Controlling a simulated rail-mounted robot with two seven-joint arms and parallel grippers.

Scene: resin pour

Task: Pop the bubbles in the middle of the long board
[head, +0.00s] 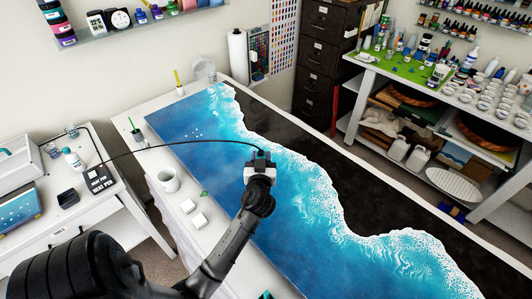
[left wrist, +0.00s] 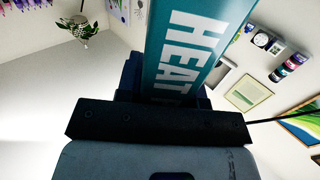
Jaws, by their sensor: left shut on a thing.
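The long board (head: 215,155) lies across the white table, with blue resin, a white foam band and a dark strip along its far side. A cluster of small pale dots (head: 193,134), perhaps bubbles, shows on the blue toward its far left end. My left gripper (head: 261,165) is above the middle of the board by the foam band. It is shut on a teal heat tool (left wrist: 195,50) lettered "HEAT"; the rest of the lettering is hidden. My arm and gripper cover part of the board below. The tool's height above the resin is unclear. My right gripper is out of view.
A black cable (head: 185,147) arches from a black heat-tool base (head: 98,179) on the left side table to my gripper. A supply shelf (head: 430,85) stands at the right.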

